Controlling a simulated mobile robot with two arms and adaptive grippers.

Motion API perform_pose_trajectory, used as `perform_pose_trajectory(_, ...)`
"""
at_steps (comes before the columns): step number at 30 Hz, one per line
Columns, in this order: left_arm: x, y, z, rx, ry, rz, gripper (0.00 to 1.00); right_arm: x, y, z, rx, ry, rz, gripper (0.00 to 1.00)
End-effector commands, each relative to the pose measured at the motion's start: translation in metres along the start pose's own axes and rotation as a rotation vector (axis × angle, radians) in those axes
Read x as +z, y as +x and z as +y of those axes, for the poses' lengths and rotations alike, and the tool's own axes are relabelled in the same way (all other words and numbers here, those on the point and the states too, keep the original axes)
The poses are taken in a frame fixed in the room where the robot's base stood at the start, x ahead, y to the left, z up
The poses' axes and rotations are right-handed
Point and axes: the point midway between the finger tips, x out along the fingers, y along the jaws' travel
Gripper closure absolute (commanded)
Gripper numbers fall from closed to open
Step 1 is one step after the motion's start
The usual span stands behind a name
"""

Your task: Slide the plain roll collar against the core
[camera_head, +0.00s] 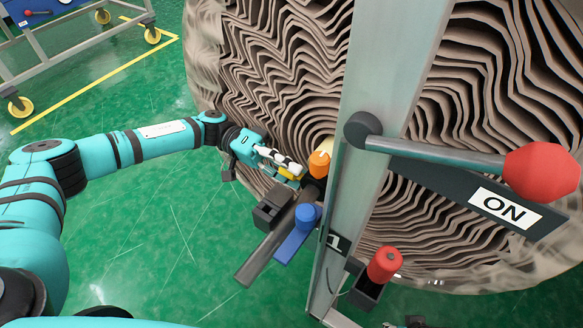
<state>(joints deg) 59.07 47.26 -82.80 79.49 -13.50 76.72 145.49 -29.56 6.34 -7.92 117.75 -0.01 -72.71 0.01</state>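A large wrapped roll (280,60) of wavy brown layers stands behind a grey metal post. A pale piece (326,146), possibly part of the core, shows beside the post. An orange cylindrical piece (319,164) sits just in front of it, on or beside a dark bar (268,246). I cannot tell which piece is the plain collar. My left gripper (295,171) reaches in from the left, with its fingertips close to the orange piece; contact and finger opening are unclear. My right gripper is not in view.
A blue knob (308,214) and a dark block (272,205) sit by the bar. The grey post (370,100) carries a red-ended lever (540,171) and an ON plate (503,207). A red knob (384,264) sits lower right.

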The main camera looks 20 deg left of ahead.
Motion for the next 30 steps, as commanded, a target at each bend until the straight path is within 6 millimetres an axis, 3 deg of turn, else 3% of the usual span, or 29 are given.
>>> perform_pose_trajectory(3, 0.000, 0.000, 0.000, 0.000, 0.000, 0.000, 0.49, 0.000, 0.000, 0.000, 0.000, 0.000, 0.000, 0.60)
perform_pose_trajectory(14, -0.001, -0.007, 0.000, -0.001, 0.001, 0.001, 0.49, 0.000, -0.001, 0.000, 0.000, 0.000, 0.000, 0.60)
perform_pose_trajectory(30, -0.001, -0.106, -0.001, -0.002, 0.000, 0.002, 0.49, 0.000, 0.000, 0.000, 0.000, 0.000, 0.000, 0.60)
